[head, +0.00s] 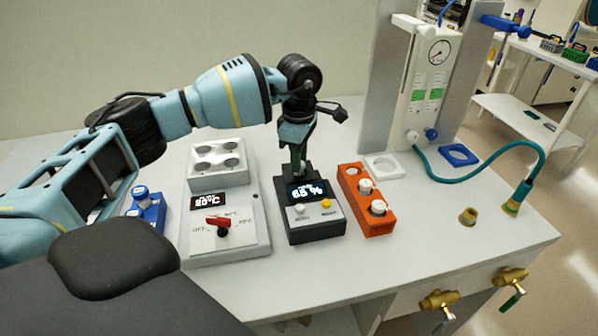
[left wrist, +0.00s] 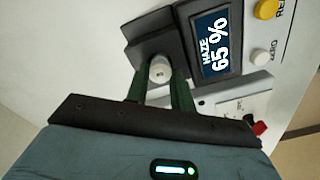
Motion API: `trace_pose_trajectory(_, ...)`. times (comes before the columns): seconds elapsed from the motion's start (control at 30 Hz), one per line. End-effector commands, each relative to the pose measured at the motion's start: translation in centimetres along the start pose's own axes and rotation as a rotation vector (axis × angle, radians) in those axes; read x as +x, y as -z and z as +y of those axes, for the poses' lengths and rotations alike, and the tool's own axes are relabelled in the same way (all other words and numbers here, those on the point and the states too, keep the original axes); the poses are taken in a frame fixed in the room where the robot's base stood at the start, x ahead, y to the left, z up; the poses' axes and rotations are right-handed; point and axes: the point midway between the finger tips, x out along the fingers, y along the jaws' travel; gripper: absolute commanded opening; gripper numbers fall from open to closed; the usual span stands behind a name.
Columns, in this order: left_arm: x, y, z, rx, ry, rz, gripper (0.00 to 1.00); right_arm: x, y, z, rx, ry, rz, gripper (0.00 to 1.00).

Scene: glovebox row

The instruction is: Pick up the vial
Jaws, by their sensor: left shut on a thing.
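The vial (left wrist: 159,69) shows in the left wrist view as a round white cap with a small dark mark. It is at the well of the black haze meter (head: 314,229), whose screen reads 65 %. My left gripper (head: 298,162) points down over the back of the meter. Its green fingers (left wrist: 161,92) are shut on the vial, one on each side of the cap. The vial's body is hidden, so I cannot tell how deep it sits in the well. In the head view the fingers hide the vial. My right gripper is in neither view.
Left of the meter is a heater block (head: 219,164) with a red knob. An orange rack (head: 377,222) with white-capped vials stands close on the right, a blue rack (head: 155,214) at far left. A teal hose (head: 470,181) runs at right. The front bench strip is clear.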

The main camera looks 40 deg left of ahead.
Motion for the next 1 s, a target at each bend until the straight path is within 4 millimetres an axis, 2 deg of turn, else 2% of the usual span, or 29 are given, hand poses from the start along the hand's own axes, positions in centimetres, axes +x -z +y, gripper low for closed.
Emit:
trace_pose_trajectory(0.17,-0.3,0.0,0.0,0.0,-0.001,-0.001,0.0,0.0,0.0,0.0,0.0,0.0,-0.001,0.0)
trace_pose_trajectory(0.27,-1.3,-0.1,0.1,0.0,-0.003,-0.002,0.0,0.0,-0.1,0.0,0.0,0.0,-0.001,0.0)
trace_pose_trajectory(0.6,-7.4,-0.1,0.1,0.001,-0.003,-0.002,0.0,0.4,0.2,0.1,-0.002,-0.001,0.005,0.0)
trace_pose_trajectory(0.7,-8.7,-0.1,0.1,0.001,-0.002,-0.001,0.0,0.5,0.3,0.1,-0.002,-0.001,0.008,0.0)
trace_pose_trajectory(0.8,-9.6,-0.1,0.1,0.001,-0.001,0.0,0.0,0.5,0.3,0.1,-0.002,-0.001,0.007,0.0)
trace_pose_trajectory(1.0,-10.0,-0.1,0.0,0.002,0.0,0.0,0.0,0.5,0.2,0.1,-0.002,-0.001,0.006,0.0)
